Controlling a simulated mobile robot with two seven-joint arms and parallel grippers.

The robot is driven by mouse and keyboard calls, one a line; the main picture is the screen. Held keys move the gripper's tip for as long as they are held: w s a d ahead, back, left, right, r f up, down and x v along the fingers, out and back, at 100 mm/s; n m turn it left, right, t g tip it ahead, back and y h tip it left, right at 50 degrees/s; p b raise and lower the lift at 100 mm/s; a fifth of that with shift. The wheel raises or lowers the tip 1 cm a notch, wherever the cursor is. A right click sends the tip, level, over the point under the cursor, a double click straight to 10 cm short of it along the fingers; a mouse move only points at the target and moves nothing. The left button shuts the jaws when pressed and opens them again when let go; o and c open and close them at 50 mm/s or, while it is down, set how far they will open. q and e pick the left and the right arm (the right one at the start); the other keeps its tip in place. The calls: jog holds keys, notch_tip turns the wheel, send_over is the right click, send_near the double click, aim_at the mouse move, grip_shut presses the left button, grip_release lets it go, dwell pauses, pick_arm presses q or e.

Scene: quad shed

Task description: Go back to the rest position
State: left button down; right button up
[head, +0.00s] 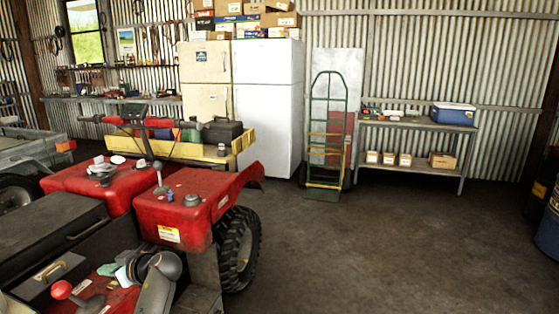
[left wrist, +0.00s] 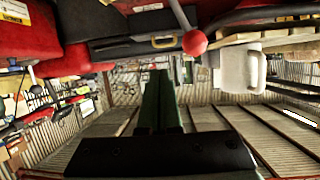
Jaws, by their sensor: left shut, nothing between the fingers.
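My left gripper (head: 107,269) is low at the left in the head view, over the near part of the red quad (head: 190,205). My grey wrist is to the right of its small green fingers. In the left wrist view, the two dark green fingers of my left gripper (left wrist: 160,72) lie side by side, shut, with nothing between them. A red knob on a lever (left wrist: 194,42) shows above and right of the fingers there; the red knob also shows in the head view (head: 62,289). My right gripper is in neither view.
A yellow tray (head: 185,150) with a dark case (head: 222,131) is on the quad's far end. White fridges (head: 268,95), a green hand truck (head: 328,135) and a shelf table (head: 415,124) with a blue cooler (head: 453,114) line the back wall. The floor (head: 380,240) at right is clear.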

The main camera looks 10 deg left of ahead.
pick_arm(q)
jog(key=s+d+f+m+t+h+p, duration=0.1)
jog(key=s+d+f+m+t+h, duration=0.25)
jog(key=d+f+m, duration=0.5)
jog(key=s+d+f+m+t+h+p, duration=0.25)
jog(key=s+d+f+m+h, duration=0.25)
jog(key=d+f, duration=0.55)
jog(key=s+d+f+m+h, duration=0.1)
jog(key=s+d+m+h, duration=0.1)
jog(key=s+d, duration=0.6)
jog(key=s+d+f+m+t+h, duration=0.1)
jog(key=s+d+m+h, duration=0.1)
jog(key=s+d+h, duration=0.3)
jog(key=s+d, duration=0.2)
jog(key=s, duration=0.2)
jog(key=shift+d+f+p, duration=0.25)
jog(key=shift+d+p, duration=0.1)
jog(key=shift+h, duration=0.25)
